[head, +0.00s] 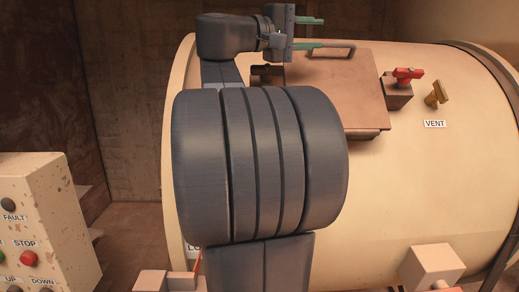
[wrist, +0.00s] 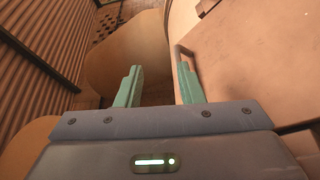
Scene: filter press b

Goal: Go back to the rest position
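My gripper (head: 312,32) is at the top of the head view, above the cream drum and near the far edge of the brown hatch plate (head: 325,85). Its two green fingers point right in the head view. In the wrist view my gripper (wrist: 160,84) shows both fingers spread apart with a clear gap and nothing between them. The handle (head: 328,50) of the plate lies close to the fingers in the head view. In the wrist view the handle (wrist: 184,58) is just beside the right finger; I cannot tell whether they touch.
The cream drum (head: 420,185) fills the right side. It carries a red-handled valve (head: 407,75), a brass valve (head: 436,94) and a VENT label (head: 435,124). A control box (head: 45,215) with buttons stands at the left. My large arm joint hides the drum's middle.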

